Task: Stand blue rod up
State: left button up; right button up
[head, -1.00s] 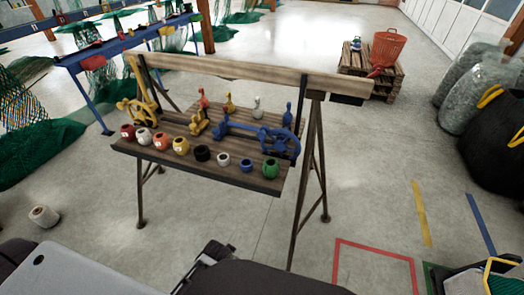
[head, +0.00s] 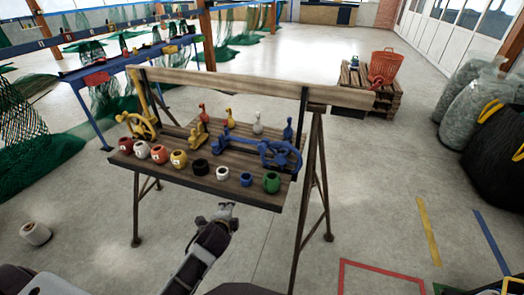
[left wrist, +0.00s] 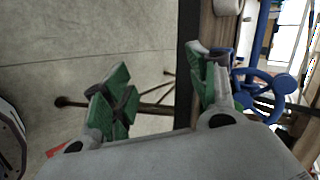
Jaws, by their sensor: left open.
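Whether rod and wheel are one piece I cannot tell. Blue parts also show at the right of the left wrist view, with the wheel (left wrist: 265,90) beside one fingertip. My left gripper (head: 222,211) is in front of the bench's front edge, below and apart from the rod. In the left wrist view its green-padded fingers (left wrist: 163,95) are spread with nothing between them.
A row of small pots, with a green pot (head: 271,182) at its right end, lines the bench front. A wooden beam (head: 240,86) crosses the back. Open floor lies in front.

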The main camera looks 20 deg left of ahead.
pick_arm(q)
jog(key=w+d+r+m+t+h, duration=0.3)
jog(key=w+r+m+t, duration=0.5)
jog(key=m, duration=1.4)
jog(key=w+d+r, duration=0.1)
jog(key=w+r, duration=0.3)
jog(key=shift+w+d+b, duration=0.2)
jog(key=shift+d+b, duration=0.05)
jog(key=shift+b, duration=0.05)
pick_arm(e)
jog(key=shift+w+d+f, duration=0.2)
jog(key=shift+d+f, duration=0.05)
jog(key=shift+d, duration=0.3)
pick_arm(q)
jog(key=shift+r, duration=0.1)
pick_arm(e)
jog(key=shift+a, duration=0.1)
